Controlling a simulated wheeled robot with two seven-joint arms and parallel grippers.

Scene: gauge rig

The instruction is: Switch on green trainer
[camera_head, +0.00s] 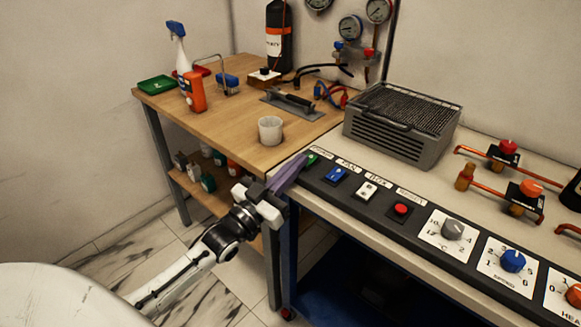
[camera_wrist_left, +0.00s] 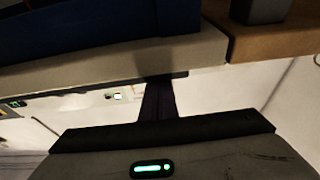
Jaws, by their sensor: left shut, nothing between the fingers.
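The green switch (camera_head: 312,160) is at the far left end of the black control panel (camera_head: 335,195) on the front of the right bench. Its left part is partly covered by my gripper in the head view. My left gripper (camera_head: 302,160) is shut and empty, its purple-grey fingers slanting up to the panel's left end, with the tips right beside the green switch. I cannot tell whether they touch it, nor the switch's position. In the left wrist view, the dark fingers (camera_wrist_left: 159,100) are together below a bench edge. My right gripper is not in view.
Along the panel follow a blue switch (camera_head: 336,174), a white switch (camera_head: 366,190), a red button (camera_head: 400,209) and several dials. A grey grill box (camera_head: 400,125) stands behind. The wooden table (camera_head: 235,120) at left holds a white cup (camera_head: 270,130), spray bottle and tools.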

